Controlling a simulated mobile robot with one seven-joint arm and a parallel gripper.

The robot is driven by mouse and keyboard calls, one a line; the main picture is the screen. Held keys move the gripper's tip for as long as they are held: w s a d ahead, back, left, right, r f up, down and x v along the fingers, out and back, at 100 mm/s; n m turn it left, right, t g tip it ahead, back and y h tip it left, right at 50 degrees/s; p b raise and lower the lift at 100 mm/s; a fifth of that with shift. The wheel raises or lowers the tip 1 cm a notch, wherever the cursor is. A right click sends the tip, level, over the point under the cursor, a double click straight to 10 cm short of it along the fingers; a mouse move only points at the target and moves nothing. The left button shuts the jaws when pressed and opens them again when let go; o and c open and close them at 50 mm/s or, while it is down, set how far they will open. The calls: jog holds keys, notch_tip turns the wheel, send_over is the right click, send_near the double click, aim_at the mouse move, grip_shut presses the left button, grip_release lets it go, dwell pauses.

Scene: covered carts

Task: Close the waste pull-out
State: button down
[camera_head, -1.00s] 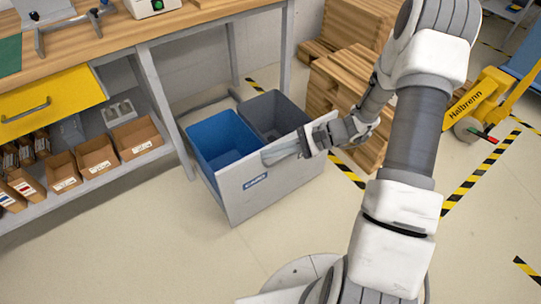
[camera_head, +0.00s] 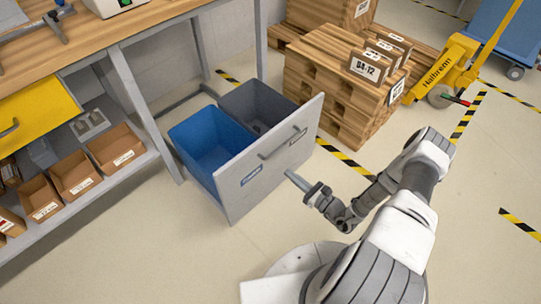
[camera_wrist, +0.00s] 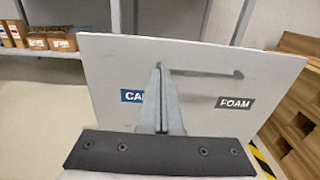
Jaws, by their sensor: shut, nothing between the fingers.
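The waste pull-out (camera_head: 239,188) stands open under the workbench, its grey front panel facing me. Behind the panel are a blue bin (camera_head: 210,140) and a dark grey bin (camera_head: 258,108). A bar handle (camera_head: 283,143) is on the upper part of the panel; it also shows in the wrist view (camera_wrist: 205,73). The wrist view shows two labels on the panel, the right one reading "FOAM" (camera_wrist: 235,103). My gripper (camera_head: 290,175) is shut and empty, in front of the panel below the handle. In the wrist view my fingers (camera_wrist: 160,75) point at the panel; contact cannot be told.
A workbench (camera_head: 120,25) with a yellow drawer (camera_head: 35,105) and a shelf of cardboard boxes (camera_head: 75,175) is at left. Stacked wooden pallets (camera_head: 340,90) stand behind the pull-out at right. A yellow pallet truck (camera_head: 440,75) is farther right. The floor at front right is clear.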

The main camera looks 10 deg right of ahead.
aim_at(257, 148)
jog(key=b+x, duration=0.3)
jog(key=x, duration=1)
jog(key=shift+s+b, duration=0.1)
jog(key=shift+b, duration=0.25)
jog(key=shift+w+a, duration=0.3)
jog(key=shift+w, duration=0.1)
jog(key=shift+w, duration=0.1)
